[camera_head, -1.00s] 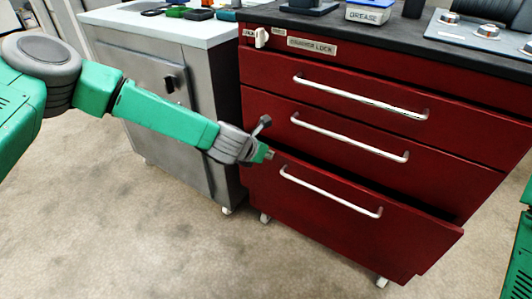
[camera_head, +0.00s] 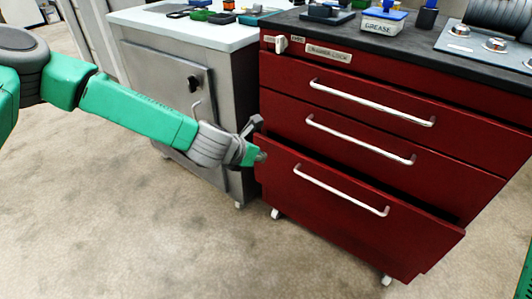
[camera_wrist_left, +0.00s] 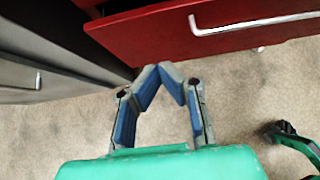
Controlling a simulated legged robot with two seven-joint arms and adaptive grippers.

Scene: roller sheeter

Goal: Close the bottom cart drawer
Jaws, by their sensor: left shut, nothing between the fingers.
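The red cart's bottom drawer (camera_head: 350,215) stands partly open in the head view, with a dark gap above its front panel. Its silver bar handle (camera_head: 340,190) faces me. The two drawers above it look shut. My left gripper (camera_head: 258,156) is at the upper left corner of the bottom drawer front; I cannot tell whether it touches. In the left wrist view, my left gripper (camera_wrist_left: 172,72) has its fingertips together and empty, just in front of the red drawer's lower edge (camera_wrist_left: 185,40).
A grey cabinet (camera_head: 170,80) with a white top stands left of the cart, with a narrow gap between. The cart's black top (camera_head: 400,35) holds a grease box (camera_head: 384,22) and a panel with knobs. The floor (camera_head: 150,240) in front is clear.

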